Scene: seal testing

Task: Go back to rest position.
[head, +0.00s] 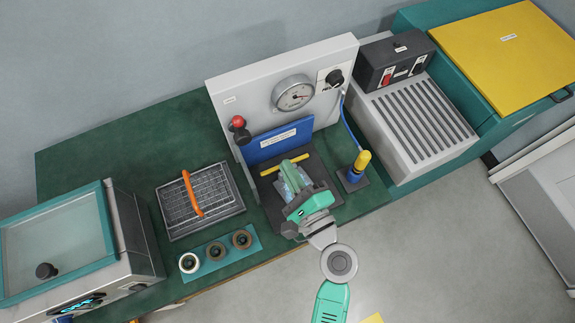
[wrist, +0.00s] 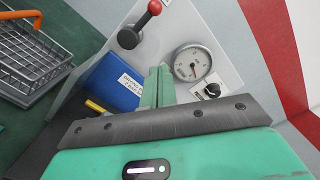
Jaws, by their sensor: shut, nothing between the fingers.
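My gripper (head: 289,178) is green and sits over the dark base of the pressure test station in the head view, in front of its blue panel. In the wrist view its two fingers (wrist: 158,85) are together, with nothing seen between them. Something clear and bluish shows around the fingers in the head view, but I cannot tell what it is. My arm reaches in from the lower right of the bench.
The station's grey back panel (head: 262,85) carries a gauge (head: 293,93) and a red-knobbed lever (head: 238,123). Left are a wire basket (head: 215,195) with an orange handle and a teal ring strip (head: 255,243). A yellow-topped tool (head: 361,161) stands close on the right.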

